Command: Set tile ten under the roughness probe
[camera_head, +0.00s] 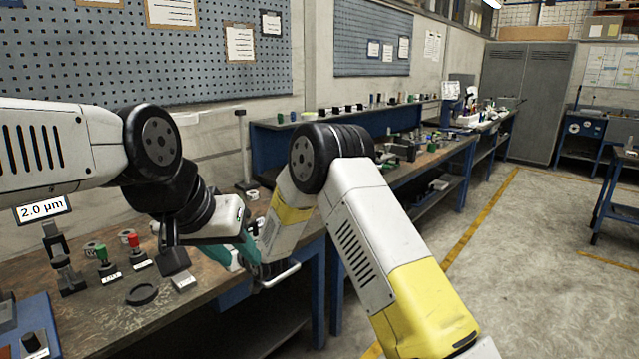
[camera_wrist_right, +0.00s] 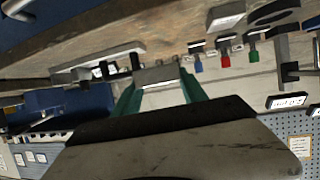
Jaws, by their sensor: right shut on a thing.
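No number is readable on that tile. I cannot tell which part is the roughness probe.
Green-handled (camera_head: 106,263) and red-handled (camera_head: 136,250) labelled pieces stand on the bench (camera_head: 110,325). A black ring (camera_head: 142,294) and a small labelled block (camera_head: 183,282) lie nearer the edge. A blue base (camera_head: 35,322) is at far left. The two arms are close together.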

